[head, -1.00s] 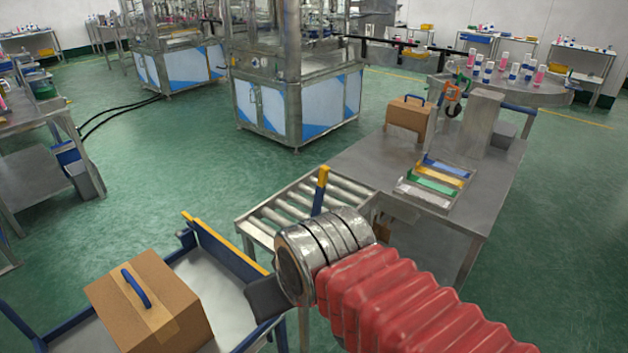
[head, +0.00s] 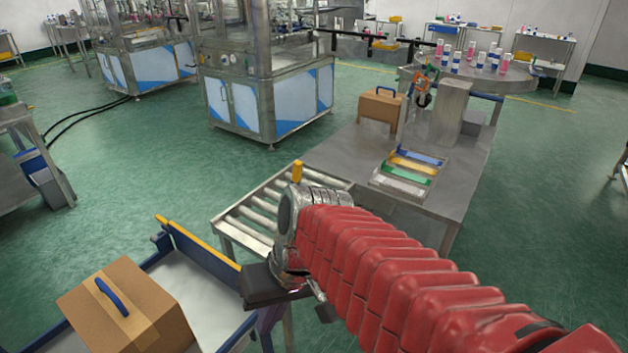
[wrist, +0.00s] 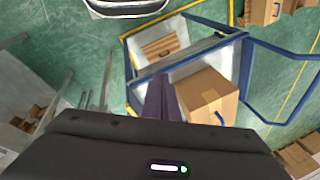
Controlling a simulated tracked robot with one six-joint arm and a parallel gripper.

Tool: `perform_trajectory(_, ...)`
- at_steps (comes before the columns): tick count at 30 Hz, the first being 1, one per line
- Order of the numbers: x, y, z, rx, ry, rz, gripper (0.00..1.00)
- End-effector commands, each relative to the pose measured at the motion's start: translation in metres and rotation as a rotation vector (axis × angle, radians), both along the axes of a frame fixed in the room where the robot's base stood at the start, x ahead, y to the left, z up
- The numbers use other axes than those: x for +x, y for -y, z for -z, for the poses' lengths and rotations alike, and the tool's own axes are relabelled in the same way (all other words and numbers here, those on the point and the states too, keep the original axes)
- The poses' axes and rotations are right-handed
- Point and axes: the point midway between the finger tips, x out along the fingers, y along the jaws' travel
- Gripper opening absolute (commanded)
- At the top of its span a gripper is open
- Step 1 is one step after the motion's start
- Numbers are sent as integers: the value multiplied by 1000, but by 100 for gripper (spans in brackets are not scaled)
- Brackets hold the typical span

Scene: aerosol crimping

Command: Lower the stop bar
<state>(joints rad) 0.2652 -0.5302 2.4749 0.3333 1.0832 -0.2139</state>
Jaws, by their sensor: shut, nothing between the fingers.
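My gripper (head: 268,320) points down in the head view, below and left of the bar and beside the blue cart's right edge. In the wrist view my gripper (wrist: 160,82) has its dark fingers together, with nothing between them. They overlap the cart in that picture, apparently above it. I cannot make out the stop bar in the wrist view.
A cardboard box with a blue handle (head: 125,310) sits in the blue cart (head: 198,245). Behind the conveyor, a steel table (head: 335,155) carries another box (head: 381,110) and a tray of coloured strips (head: 375,180).

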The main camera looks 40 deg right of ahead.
Motion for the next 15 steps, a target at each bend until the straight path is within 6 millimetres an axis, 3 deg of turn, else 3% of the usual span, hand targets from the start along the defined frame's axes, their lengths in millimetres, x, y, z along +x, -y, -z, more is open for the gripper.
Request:
perform_trajectory(6, 6, 0, 10, 251, -87, 94, 0)
perform_trajectory(15, 35, 17, -1, 617, -46, 228, 0)
